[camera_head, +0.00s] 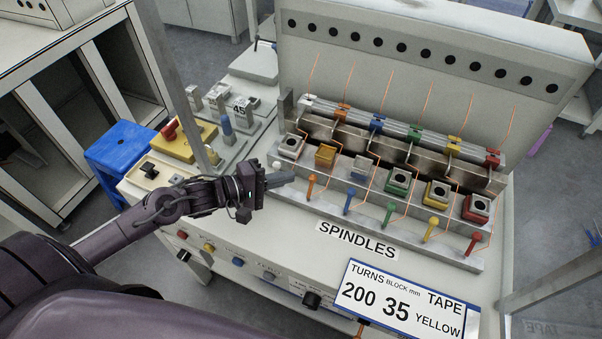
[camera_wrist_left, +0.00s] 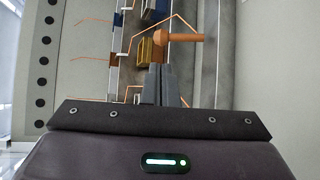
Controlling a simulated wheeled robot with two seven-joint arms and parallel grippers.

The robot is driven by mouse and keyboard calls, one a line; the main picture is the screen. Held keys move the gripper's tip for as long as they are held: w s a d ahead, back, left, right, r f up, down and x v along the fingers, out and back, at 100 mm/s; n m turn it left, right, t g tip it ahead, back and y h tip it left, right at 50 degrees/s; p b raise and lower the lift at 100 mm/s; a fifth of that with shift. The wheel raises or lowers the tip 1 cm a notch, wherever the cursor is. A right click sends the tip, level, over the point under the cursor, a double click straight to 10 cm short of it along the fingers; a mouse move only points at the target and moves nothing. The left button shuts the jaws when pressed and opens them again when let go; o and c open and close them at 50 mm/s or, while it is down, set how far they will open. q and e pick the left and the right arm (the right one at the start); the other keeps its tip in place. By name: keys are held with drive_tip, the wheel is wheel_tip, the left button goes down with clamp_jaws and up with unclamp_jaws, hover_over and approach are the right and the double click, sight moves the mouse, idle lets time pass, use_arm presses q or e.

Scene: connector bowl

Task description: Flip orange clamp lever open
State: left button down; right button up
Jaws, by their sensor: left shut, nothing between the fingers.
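The orange clamp lever (camera_head: 311,185) stands at the left of the row of coloured levers on the front ledge of the spindle fixture. My right gripper is not in view.
Blue, green, yellow and red levers (camera_head: 350,197) continue to the right along the ledge. Thin copper wires (camera_head: 384,176) run over the fixture. A sign (camera_head: 405,303) is at the front right. A yellow unit (camera_head: 187,144) stands behind my left wrist.

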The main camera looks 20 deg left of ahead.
sight(311, 187)
use_arm(q)
drive_tip(key=shift+x, duration=2.45)
